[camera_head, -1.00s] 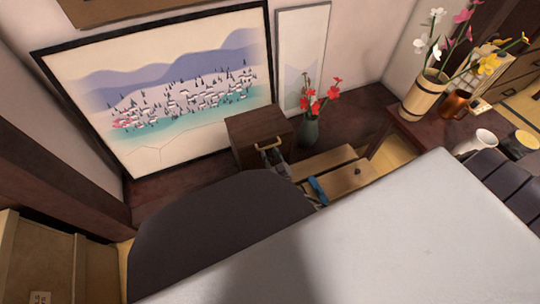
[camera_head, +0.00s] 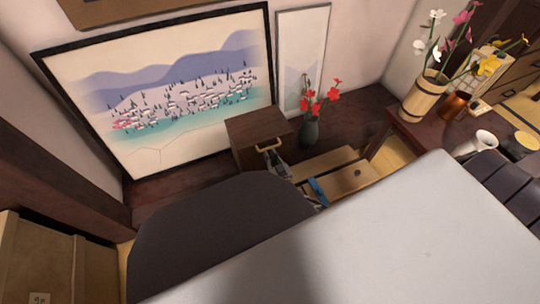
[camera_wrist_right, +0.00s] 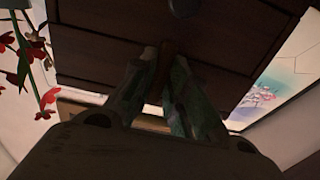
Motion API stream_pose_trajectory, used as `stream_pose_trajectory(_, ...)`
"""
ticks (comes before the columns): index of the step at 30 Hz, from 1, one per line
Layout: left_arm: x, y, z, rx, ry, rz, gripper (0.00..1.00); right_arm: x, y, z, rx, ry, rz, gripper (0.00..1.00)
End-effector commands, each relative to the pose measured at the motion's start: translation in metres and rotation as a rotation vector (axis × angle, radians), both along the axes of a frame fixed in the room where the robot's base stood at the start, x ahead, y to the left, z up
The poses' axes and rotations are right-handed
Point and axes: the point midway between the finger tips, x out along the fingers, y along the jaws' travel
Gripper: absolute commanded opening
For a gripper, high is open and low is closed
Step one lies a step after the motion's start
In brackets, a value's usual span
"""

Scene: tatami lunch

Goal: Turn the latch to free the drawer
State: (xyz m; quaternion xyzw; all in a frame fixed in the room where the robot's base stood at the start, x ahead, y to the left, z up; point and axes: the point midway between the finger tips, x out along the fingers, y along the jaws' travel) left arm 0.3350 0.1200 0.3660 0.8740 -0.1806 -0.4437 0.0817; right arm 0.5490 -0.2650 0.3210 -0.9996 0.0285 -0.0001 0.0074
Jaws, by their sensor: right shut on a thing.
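A small dark wooden cabinet (camera_head: 257,126) stands on the floor by the wall, with a pale tan handle (camera_head: 269,145) at its front. My right gripper (camera_head: 274,156) is at the cabinet's front, just below that handle. In the right wrist view, the gripper's fingertips (camera_wrist_right: 165,58) are shut on a small brown bar, the latch (camera_wrist_right: 167,48), against the dark drawer front (camera_wrist_right: 100,42). A round dark knob (camera_wrist_right: 183,7) shows above it. The fingers hide most of the latch, so I cannot tell its angle. My left gripper is not in view.
A vase (camera_head: 310,132) with red flowers stands right of the cabinet. A large framed picture (camera_head: 165,95) leans behind it.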

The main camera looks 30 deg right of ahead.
Motion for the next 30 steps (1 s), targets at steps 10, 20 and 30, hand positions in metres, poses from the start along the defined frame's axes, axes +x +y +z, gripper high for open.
stream_pose_trajectory(10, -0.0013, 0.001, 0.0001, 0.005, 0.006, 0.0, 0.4, -0.0003, 0.0004, 0.0002, 0.109, -0.006, 0.0, 0.0)
stream_pose_trajectory(20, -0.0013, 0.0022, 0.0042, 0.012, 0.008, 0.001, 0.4, -0.0006, 0.0004, -0.0003, 0.318, -0.016, -0.001, 0.0)
stream_pose_trajectory(30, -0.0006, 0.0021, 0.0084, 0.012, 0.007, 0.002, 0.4, -0.0006, 0.0006, -0.0005, 0.563, -0.031, 0.0, 0.0)
